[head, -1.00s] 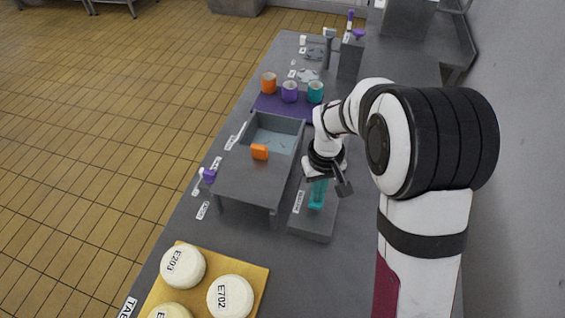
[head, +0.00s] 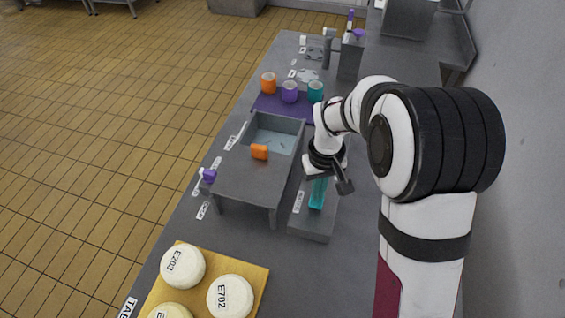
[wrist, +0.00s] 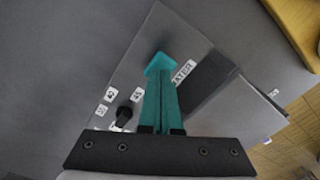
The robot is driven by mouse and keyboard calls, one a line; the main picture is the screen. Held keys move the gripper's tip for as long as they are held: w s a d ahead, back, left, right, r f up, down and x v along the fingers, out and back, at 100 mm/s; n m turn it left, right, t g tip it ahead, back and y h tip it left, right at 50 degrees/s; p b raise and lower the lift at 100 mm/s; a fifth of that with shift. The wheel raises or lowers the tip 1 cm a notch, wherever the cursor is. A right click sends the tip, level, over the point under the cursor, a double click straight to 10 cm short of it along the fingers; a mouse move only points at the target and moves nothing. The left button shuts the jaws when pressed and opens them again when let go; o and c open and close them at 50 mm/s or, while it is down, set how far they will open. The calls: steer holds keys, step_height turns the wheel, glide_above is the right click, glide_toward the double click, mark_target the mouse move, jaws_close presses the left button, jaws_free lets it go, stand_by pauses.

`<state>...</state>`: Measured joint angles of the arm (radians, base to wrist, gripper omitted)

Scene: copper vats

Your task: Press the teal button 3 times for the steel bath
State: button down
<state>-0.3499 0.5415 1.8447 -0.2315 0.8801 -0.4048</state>
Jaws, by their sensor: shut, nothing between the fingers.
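My gripper (head: 317,203) points down over a low grey panel box (head: 312,225) beside the steel bath. In the wrist view its long teal fingers (wrist: 160,78) are shut together, with nothing between them. The bright teal button (wrist: 161,64) shows at the fingertips, on the grey panel (wrist: 150,40) with a printed label. The tips overlap the button; I cannot tell whether they touch it or how far it is pressed. The steel bath (head: 300,125) is a grey basin of pale water, left of my gripper.
An orange block-like piece (head: 259,152) sits at the bath's front edge. Orange (head: 268,84), purple (head: 289,93) and teal (head: 315,92) cups stand on a purple mat behind. A black knob (wrist: 123,114) is on the panel. White round lids (head: 182,267) lie on a yellow board in front.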

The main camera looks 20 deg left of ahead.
steer(key=shift+f, duration=1.25)
steer(key=shift+r, duration=1.6)
steer(key=shift+f, duration=1.6)
steer(key=shift+r, duration=1.6)
